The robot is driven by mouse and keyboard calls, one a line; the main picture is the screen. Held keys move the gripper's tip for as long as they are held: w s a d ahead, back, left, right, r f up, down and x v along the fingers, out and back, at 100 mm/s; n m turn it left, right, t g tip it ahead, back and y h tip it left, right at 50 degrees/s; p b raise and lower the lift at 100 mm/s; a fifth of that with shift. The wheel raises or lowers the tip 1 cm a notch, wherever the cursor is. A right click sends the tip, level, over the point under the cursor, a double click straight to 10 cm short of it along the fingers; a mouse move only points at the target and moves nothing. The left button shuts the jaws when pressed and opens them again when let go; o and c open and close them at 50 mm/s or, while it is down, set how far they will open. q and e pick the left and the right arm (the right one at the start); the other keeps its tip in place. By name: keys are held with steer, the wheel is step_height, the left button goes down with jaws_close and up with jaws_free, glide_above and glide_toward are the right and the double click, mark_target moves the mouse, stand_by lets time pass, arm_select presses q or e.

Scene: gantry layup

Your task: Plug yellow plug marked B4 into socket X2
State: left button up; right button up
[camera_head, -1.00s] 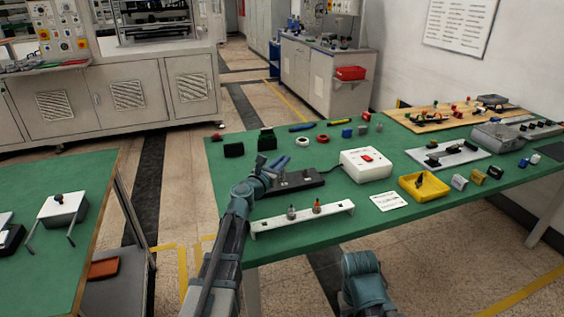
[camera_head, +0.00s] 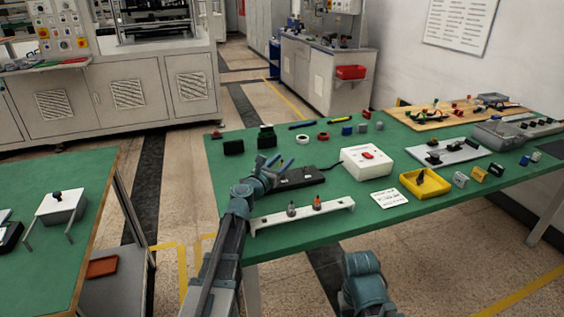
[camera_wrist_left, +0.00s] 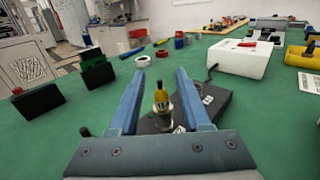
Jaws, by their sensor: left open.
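In the left wrist view a yellow plug (camera_wrist_left: 161,98) with a dark label stands upright on a grey base at the black socket strip (camera_wrist_left: 190,112). Its marking is too small to read. My left gripper (camera_wrist_left: 160,76) is open, with one blue finger on each side of the plug and a gap to each. In the head view my left gripper (camera_head: 279,162) is over the left end of the black strip (camera_head: 306,177), and the plug is hidden there. White tags show on the strip, but I cannot read X2. My right gripper is out of view.
A white rack (camera_head: 270,220) with a grey and an orange-topped plug stands at the table's front edge. A white box with a red switch (camera_head: 367,165) sits right of the strip, and a yellow tray (camera_head: 408,187) further right. Dark blocks (camera_head: 233,147) stand behind left.

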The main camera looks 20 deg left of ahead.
arm_select(q)
steer(key=v, duration=1.3)
steer(key=shift+s, duration=0.4)
steer(key=shift+f, duration=0.1)
